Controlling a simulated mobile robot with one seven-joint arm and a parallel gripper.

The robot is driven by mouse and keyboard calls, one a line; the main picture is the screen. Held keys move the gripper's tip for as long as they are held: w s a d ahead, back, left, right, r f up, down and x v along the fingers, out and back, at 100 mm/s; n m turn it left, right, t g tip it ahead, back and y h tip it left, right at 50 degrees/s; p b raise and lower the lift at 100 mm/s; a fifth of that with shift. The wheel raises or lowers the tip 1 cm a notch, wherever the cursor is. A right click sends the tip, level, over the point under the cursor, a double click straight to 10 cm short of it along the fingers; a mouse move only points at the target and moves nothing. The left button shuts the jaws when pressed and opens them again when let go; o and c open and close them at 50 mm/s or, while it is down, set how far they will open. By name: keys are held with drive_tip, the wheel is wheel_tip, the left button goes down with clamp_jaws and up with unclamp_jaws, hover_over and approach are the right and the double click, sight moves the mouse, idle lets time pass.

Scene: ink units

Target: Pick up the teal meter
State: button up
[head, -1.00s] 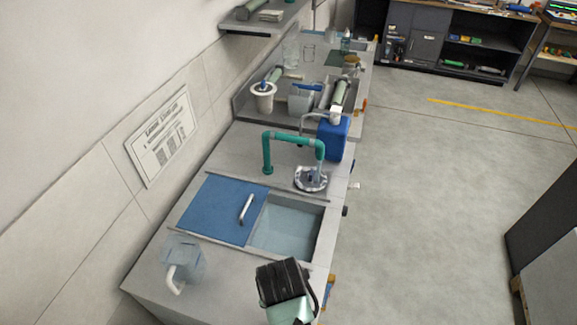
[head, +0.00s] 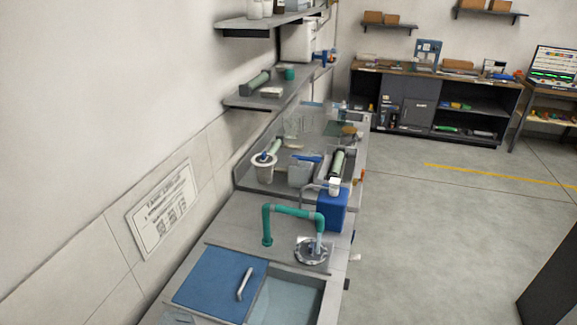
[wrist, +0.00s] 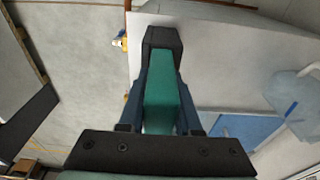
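The teal meter (wrist: 160,85), a teal block with a dark end, is between the two dark fingers of my gripper (wrist: 161,108) in the wrist view. The fingers lie against its two sides, and its near end is hidden behind the gripper's dark body. The meter appears over the pale counter (wrist: 225,65); the gap between them cannot be judged. Neither my gripper nor the held meter shows in the head view now.
The head view shows a counter with a blue sliding lid (head: 220,286), a water basin (head: 288,298), a teal pipe (head: 290,210) and a blue container (head: 333,208). Shelves (head: 275,92) hang above on the left wall. Open floor (head: 430,240) lies right. A clear jug (wrist: 290,90) shows in the wrist view.

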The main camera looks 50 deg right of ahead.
clamp_jaws()
drive_tip(key=shift+r, duration=0.15)
